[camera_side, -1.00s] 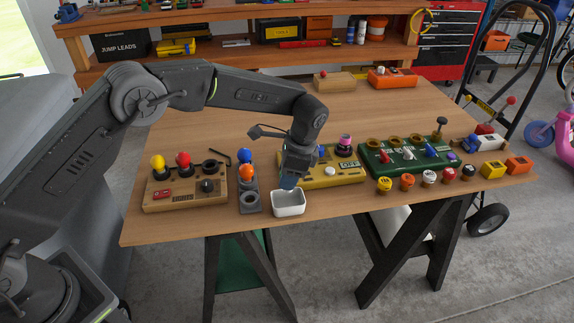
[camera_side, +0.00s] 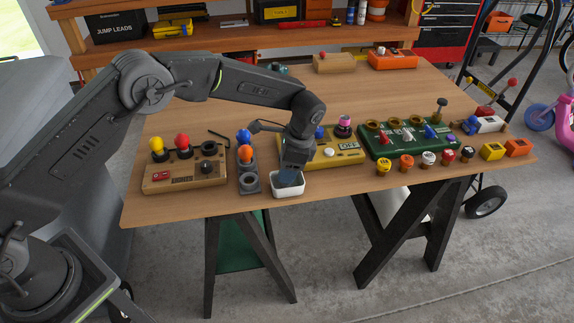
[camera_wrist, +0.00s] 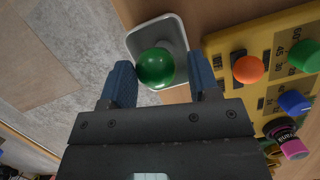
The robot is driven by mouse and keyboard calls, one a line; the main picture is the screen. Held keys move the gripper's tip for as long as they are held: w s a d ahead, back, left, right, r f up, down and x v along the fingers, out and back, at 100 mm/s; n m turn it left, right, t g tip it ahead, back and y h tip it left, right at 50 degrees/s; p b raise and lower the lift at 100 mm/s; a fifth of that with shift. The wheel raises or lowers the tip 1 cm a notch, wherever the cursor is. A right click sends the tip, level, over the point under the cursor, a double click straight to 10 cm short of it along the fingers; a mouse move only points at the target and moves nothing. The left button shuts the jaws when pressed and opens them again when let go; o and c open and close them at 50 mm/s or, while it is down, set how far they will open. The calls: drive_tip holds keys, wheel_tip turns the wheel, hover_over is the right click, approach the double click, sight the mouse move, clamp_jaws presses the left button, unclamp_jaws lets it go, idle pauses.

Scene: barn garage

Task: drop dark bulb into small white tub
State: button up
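The small white tub (camera_side: 289,193) stands at the table's front edge, left of centre. My gripper (camera_side: 290,181) is low over its opening, pointing down. In the wrist view, the dark green bulb (camera_wrist: 155,68) shows between the two blue fingers of my gripper (camera_wrist: 162,78), against the inside of the white tub (camera_wrist: 134,43). The fingers are spread wider than the bulb, with a clear gap on the right. The bulb seems to be low in the tub; whether it touches the floor I cannot tell. In the side view the bulb is hidden.
A grey holder (camera_side: 250,184) with blue and orange bulbs is left of the tub. A wooden panel (camera_side: 187,178) with yellow and red bulbs lies farther left. A yellow panel (camera_side: 345,154) is close on the right, a green one (camera_side: 415,143) beyond.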

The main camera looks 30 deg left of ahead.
drive_tip(key=shift+o, duration=1.4)
drive_tip(key=v, duration=1.4)
drive_tip(key=shift+d+f, duration=0.1)
drive_tip(key=shift+f, duration=0.05)
